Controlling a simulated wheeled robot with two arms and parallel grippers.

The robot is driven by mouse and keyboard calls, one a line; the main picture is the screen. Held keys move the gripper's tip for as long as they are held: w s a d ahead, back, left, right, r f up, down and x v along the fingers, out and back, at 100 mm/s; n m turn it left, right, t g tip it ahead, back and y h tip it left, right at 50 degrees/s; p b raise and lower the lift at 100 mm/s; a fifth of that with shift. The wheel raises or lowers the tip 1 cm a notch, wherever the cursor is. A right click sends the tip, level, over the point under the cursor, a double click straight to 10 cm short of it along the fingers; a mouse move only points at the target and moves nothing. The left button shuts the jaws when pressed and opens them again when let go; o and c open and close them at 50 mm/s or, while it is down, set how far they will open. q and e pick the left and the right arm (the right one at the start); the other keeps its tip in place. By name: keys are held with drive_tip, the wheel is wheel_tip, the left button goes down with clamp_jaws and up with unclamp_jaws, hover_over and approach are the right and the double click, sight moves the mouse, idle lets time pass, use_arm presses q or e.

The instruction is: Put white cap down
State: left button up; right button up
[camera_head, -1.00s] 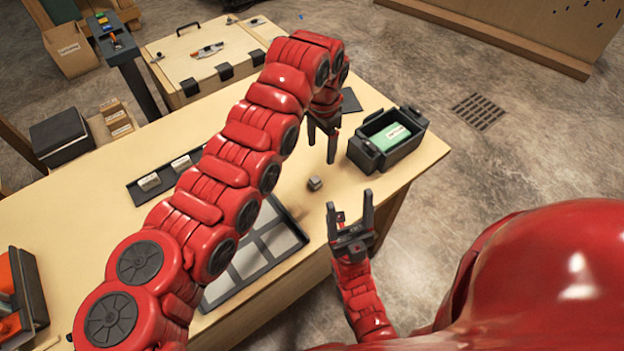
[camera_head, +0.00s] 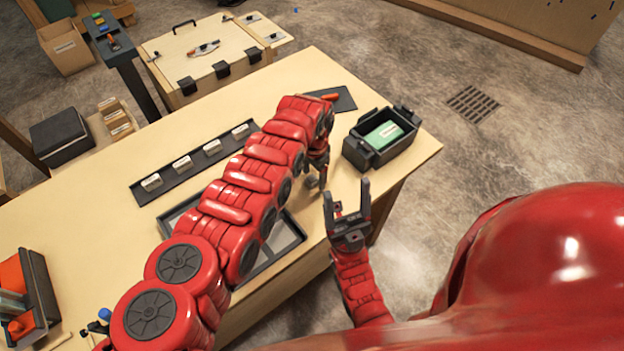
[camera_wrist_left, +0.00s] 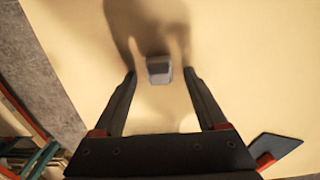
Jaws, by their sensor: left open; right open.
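My right gripper (camera_head: 347,196) is open and empty near the table's front edge.
A dark rail (camera_head: 198,170) holds several white-labelled pieces. A compartment tray (camera_head: 262,262) lies partly under my left arm. A black bin (camera_head: 365,157) with a green item (camera_head: 384,134) stands at the right. A dark mat (camera_head: 346,104) lies behind. Tabletop at the back left is clear.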

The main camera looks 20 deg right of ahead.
use_arm(q)
clamp_jaws()
idle(0.4)
drive_tip(key=shift+r, duration=0.1)
